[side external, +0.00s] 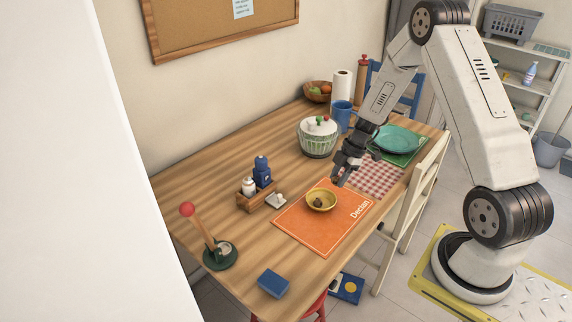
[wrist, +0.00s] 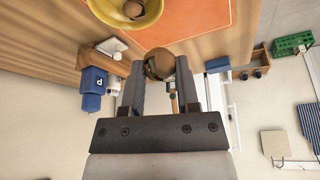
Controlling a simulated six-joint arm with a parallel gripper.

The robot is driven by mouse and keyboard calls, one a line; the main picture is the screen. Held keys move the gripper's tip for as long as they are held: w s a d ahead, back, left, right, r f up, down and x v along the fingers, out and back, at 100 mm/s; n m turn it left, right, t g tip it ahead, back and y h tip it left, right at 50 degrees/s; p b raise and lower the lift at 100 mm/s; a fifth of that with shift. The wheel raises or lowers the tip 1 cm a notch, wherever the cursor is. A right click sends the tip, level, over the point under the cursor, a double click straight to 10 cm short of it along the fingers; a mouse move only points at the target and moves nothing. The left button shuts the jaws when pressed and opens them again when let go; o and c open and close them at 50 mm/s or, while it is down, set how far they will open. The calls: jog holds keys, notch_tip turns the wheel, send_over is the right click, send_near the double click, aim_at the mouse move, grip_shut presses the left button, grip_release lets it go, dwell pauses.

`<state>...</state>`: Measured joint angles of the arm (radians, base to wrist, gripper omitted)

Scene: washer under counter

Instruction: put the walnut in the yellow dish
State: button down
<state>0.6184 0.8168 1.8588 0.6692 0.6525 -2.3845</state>
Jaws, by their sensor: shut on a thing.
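My gripper (wrist: 160,72) is shut on a round brown walnut (wrist: 158,64), held between the fingertips. In the side view my gripper (side external: 339,177) is above the table, just up and to the right of the yellow dish (side external: 329,205); the held walnut is hard to make out there. The dish sits on an orange placemat (side external: 300,228) marked "Declan". A small brown thing (side external: 318,203) lies inside the dish. The dish (wrist: 98,12) and the brown thing in it also show at the top of the wrist view, cut off by the frame edge.
A wooden caddy (side external: 257,198) with a blue shaker and a white one stands left of the placemat. A lidded green-white bowl (side external: 318,138) and blue mug (side external: 342,116) stand behind. A teal plate (side external: 396,138) is at right; a red-knobbed stand (side external: 220,257) is at front left.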

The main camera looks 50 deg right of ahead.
send_over(325, 199)
jog(key=f, duration=0.5)
jog(key=shift+s+a+f, duration=0.15)
jog(key=shift+s+f, duration=0.1)
jog(key=shift+f, duration=0.1)
jog(key=shift+w+f, duration=0.2)
jog(key=shift+f, duration=1.5)
jog(key=shift+f, duration=0.6)
jog(key=c, duration=0.6)
grip_release()
jog(key=shift+r, duration=0.15)
